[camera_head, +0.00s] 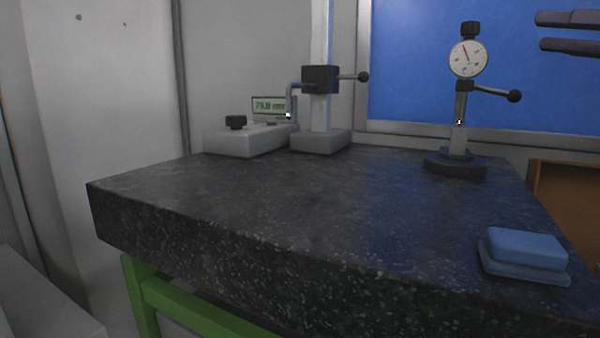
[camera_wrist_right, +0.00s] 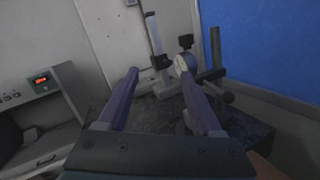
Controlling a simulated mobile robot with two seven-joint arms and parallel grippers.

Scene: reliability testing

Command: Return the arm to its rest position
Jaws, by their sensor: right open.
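My right gripper (camera_head: 568,32) shows at the top right edge of the head view, in front of the blue panel and above the table. Its two dark fingers are apart with nothing between them. In the right wrist view, both fingers of my right gripper (camera_wrist_right: 165,98) reach forward, spread and empty, with the table and gauges beyond them. The rest of my right arm is out of the head view. My left gripper is not in view.
A dark granite table (camera_head: 250,210) fills the middle. On it stand a dial gauge (camera_head: 467,60), a height gauge (camera_head: 320,110) with a display (camera_head: 270,108), and a blue block (camera_head: 525,248) near the right front. The table's centre is clear.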

